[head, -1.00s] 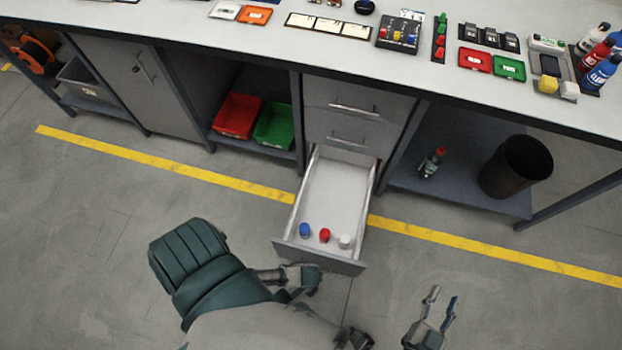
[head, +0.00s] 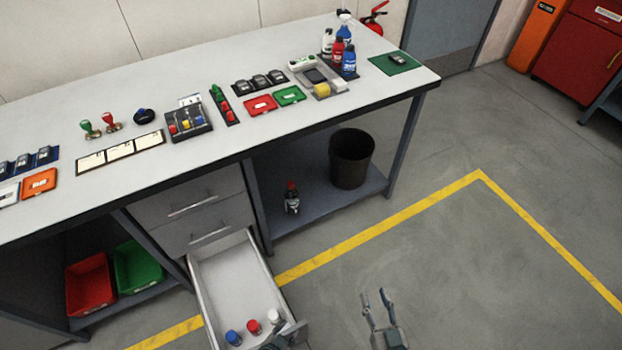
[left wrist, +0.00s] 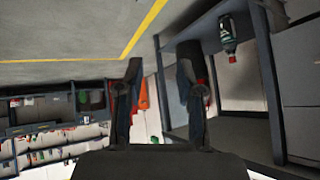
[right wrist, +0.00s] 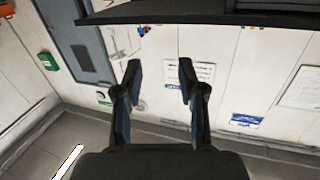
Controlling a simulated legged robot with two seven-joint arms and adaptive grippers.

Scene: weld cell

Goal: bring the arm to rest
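My right gripper (head: 375,300) is open and empty over bare floor, right of the open drawer. My left gripper (head: 285,337) is at the bottom edge of the head view, overlapping the open drawer's front right corner. In the left wrist view (left wrist: 158,85) its fingers are apart with nothing between them. In the head view its fingertips are too small to make out clearly.
The drawer (head: 228,280) is pulled out and holds a blue, a red and a white-topped item. The workbench (head: 300,125) carries stamps, trays and bottles. A black bin (head: 351,160) and a small bottle (head: 292,198) stand on its lower shelf.

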